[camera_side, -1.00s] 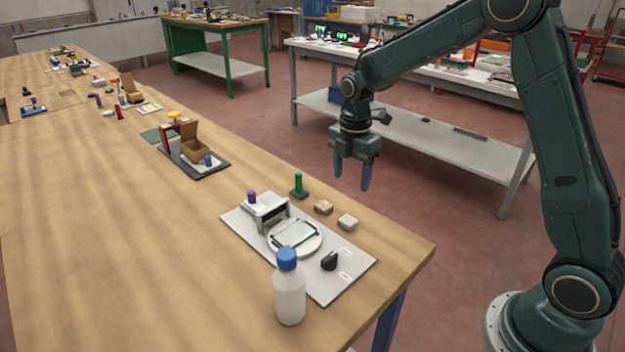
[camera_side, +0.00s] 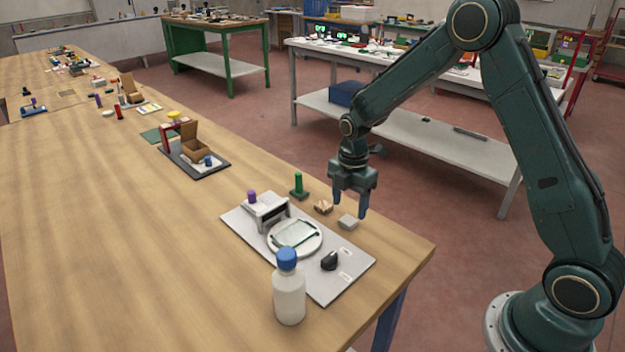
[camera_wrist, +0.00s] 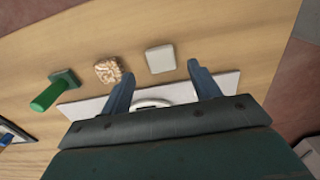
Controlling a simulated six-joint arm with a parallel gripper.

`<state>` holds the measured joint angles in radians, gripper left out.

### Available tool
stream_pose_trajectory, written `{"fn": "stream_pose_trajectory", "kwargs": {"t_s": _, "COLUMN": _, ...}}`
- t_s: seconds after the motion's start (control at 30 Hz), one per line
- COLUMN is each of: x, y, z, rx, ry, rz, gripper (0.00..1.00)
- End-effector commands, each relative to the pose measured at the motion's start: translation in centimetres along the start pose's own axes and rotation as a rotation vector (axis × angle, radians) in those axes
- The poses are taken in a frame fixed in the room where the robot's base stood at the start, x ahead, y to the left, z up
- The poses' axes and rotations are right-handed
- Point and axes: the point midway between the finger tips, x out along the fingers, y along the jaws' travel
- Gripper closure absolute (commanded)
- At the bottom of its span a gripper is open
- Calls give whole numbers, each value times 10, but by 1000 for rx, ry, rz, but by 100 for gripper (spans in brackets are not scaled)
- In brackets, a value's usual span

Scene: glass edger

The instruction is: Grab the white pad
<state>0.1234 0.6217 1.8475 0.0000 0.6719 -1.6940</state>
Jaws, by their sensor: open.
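The white pad (camera_side: 348,222) is a small off-white block lying on the wooden table, just beyond the grey board's edge. In the wrist view the white pad (camera_wrist: 161,58) lies ahead of my fingertips, between their lines, with nothing touching it. My gripper (camera_side: 350,205) is above the table near the pad, pointing down, with its two blue fingers apart and empty. The fingers of my gripper (camera_wrist: 157,75) also show apart in the wrist view.
A tan block (camera_side: 323,207) and a green-handled tool (camera_side: 298,187) stand beside the pad. The grey board (camera_side: 325,288) carries a round white plate with glass, a purple-knobbed unit and a black knob (camera_side: 329,261). A blue-capped bottle (camera_side: 289,292) stands in front.

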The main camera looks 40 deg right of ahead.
Motion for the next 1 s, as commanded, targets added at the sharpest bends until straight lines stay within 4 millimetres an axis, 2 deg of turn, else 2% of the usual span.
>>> {"fn": "stream_pose_trajectory", "kwargs": {"t_s": 0.2, "x": 26, "y": -2, "z": -1, "rx": 0, "ry": 0, "rz": -4, "gripper": 38}}
{"fn": "stream_pose_trajectory", "kwargs": {"t_s": 0.33, "x": 37, "y": -2, "z": -1, "rx": 0, "ry": 0, "rz": -3, "gripper": 38}}
{"fn": "stream_pose_trajectory", "kwargs": {"t_s": 0.9, "x": 40, "y": -2, "z": -1, "rx": 0, "ry": 0, "rz": -1, "gripper": 38}}
{"fn": "stream_pose_trajectory", "kwargs": {"t_s": 1.0, "x": 40, "y": -2, "z": -1, "rx": 0, "ry": 0, "rz": -1, "gripper": 56}}
